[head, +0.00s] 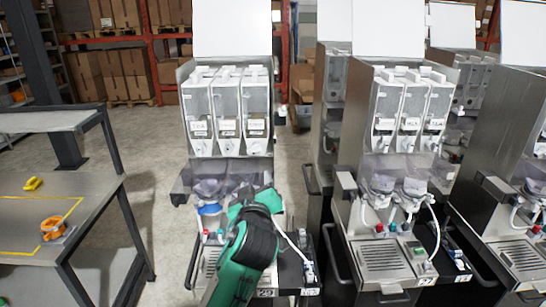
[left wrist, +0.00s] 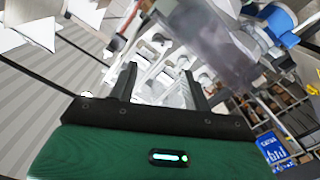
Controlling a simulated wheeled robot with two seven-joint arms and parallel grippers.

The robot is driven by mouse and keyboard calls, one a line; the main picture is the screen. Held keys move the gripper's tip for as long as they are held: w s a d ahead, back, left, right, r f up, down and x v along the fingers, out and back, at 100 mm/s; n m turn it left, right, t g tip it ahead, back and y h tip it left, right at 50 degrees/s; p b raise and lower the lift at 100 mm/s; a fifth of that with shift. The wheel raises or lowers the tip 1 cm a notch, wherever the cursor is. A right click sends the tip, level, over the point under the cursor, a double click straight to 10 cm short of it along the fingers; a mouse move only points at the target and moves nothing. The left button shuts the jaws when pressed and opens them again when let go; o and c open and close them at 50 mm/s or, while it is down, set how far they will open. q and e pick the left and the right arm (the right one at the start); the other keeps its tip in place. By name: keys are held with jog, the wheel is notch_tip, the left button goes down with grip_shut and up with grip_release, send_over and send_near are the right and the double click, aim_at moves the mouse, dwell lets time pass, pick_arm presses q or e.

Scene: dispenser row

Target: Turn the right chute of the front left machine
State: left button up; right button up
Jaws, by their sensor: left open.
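The front left machine (head: 229,125) has a white top panel, clear-fronted canisters and translucent funnels (head: 208,188) below them. A chute with a blue ring (head: 208,209) shows at its left side. The right chute is hidden behind my green left arm in the head view. My left gripper (left wrist: 158,88) shows in the left wrist view with its two dark fingers apart and nothing clearly held between them. The machine's white parts lie beyond the fingers there. In the head view the fingers are hidden by the arm. My right gripper is not in view.
Another machine (head: 395,130) stands to the right, with more beyond it. A metal table (head: 30,225) with an orange tape roll (head: 53,228) and a yellow item (head: 33,183) stands at the left. Bare floor (head: 155,185) lies between table and front left machine.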

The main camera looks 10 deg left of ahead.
pick_arm(q)
jog(key=r, duration=0.1)
jog(key=p, duration=0.6)
send_near(256, 152)
jog(key=x, duration=0.6)
jog(key=shift+w+r, duration=0.2)
jog(key=shift+p+x, duration=0.45)
jog(key=shift+x, duration=0.45)
jog(key=shift+f, duration=0.15)
jog(key=shift+c, duration=0.4)
jog(key=c, duration=0.9)
